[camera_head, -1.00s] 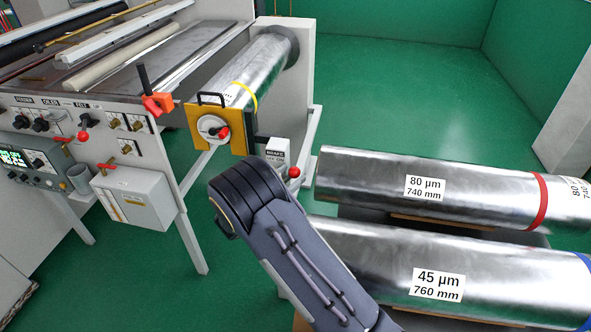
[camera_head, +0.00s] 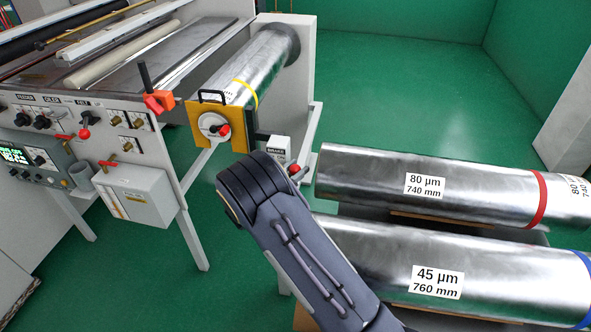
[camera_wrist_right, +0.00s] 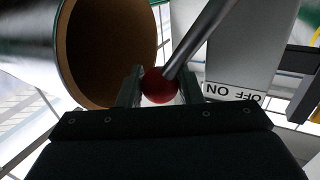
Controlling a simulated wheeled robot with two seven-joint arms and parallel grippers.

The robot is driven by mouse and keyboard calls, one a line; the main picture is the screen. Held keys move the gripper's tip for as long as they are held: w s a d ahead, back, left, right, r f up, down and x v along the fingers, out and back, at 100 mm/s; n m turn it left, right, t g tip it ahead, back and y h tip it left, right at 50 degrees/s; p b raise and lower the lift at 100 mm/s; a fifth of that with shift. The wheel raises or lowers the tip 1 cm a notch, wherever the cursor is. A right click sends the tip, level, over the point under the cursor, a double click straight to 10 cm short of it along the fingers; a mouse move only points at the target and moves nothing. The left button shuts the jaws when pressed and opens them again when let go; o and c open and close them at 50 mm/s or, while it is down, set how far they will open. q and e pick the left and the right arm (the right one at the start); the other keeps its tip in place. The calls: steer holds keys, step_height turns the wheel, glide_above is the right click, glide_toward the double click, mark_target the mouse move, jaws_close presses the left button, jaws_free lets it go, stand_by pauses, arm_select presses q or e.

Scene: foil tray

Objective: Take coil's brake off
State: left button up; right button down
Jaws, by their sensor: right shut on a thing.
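The brake box (camera_head: 278,148) stands below the end of the mounted silver coil (camera_head: 262,62), which has a yellow band. Its lever ends in a red ball knob (camera_head: 295,169). In the right wrist view the red knob (camera_wrist_right: 159,85) sits between the fingers of my right gripper (camera_wrist_right: 158,92), which is shut on it. The grey lever rod (camera_wrist_right: 198,38) slopes up to the right from the knob. The ON/OFF label (camera_wrist_right: 232,92) appears upside down beside it. In the head view my right wrist hides the fingers. My left gripper is not in view.
An 80 µm roll (camera_head: 380,180) and a 45 µm roll (camera_head: 390,255) lie to the right, close to my arm. In the wrist view a roll's hollow end (camera_wrist_right: 112,45) is near the fingers. An orange plate (camera_head: 236,135) with a handle is at the coil's end.

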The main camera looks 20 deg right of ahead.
steer(key=shift+w+a+r+n, duration=0.1)
steer(key=shift+w+a+n, duration=0.05)
steer(key=shift+a+n, duration=0.15)
steer(key=shift+w+a+r+n+b, duration=0.2)
steer(key=shift+r+n+b, duration=0.05)
steer(key=shift+n+b, duration=0.05)
steer(key=c, duration=1.1)
jaws_free()
steer(key=shift+c, duration=0.2)
steer(key=shift+o, duration=0.6)
steer(key=shift+r+t, duration=0.1)
steer(key=shift+t, duration=0.2)
